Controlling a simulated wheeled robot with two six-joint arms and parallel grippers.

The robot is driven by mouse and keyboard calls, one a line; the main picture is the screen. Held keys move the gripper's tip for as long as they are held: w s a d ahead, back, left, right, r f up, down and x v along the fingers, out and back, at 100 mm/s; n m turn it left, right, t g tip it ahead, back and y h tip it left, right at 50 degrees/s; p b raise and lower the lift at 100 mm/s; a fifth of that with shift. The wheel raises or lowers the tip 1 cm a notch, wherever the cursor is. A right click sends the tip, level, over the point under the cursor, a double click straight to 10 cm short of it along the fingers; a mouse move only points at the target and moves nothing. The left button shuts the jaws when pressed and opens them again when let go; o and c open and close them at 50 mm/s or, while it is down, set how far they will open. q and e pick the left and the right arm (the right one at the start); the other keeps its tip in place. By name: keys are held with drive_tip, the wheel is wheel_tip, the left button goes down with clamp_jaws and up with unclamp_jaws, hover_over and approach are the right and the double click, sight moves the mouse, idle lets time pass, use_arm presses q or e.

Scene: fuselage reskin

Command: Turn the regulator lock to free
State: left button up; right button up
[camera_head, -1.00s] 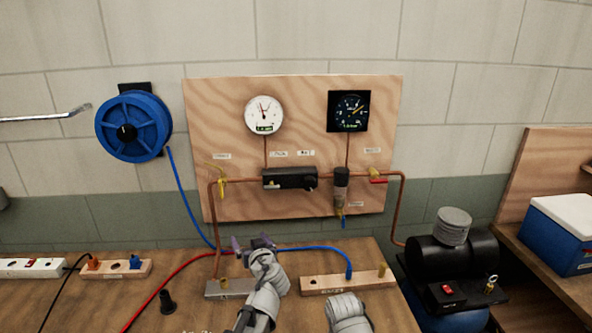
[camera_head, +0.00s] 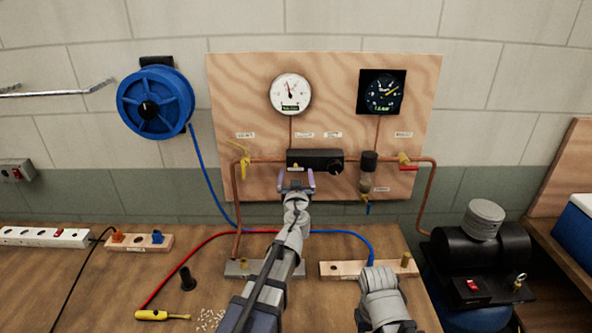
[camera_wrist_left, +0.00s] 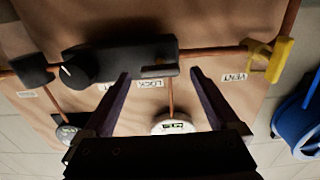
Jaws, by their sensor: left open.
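The black regulator (camera_head: 313,154) is mounted on the wooden board. Its round knob (camera_head: 336,168) is at its right end. In the left wrist view, which is upside down, the regulator (camera_wrist_left: 125,58) carries a small lock tab (camera_wrist_left: 158,71) beside a label reading LOCK (camera_wrist_left: 151,85). My left gripper (camera_head: 297,181) is open and empty, just in front of the regulator's left part. In the wrist view its two fingers (camera_wrist_left: 160,76) appear on either side of the tab, with no visible contact. My right gripper is out of view; only part of that arm shows.
A yellow vent valve (camera_head: 245,165) is left of the regulator, and a red-handled valve (camera_head: 406,164) is right. A filter bowl (camera_head: 367,180) hangs beside the knob. Two gauges (camera_head: 290,94) (camera_head: 381,92) sit above. Hoses cross the table (camera_head: 100,285) below.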

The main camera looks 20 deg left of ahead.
sight(296, 171)
use_arm(q)
drive_tip(key=x, duration=0.3)
drive_tip(key=shift+w+a, duration=0.1)
drive_tip(key=shift+w, duration=0.15)
drive_tip(key=c, duration=1.4)
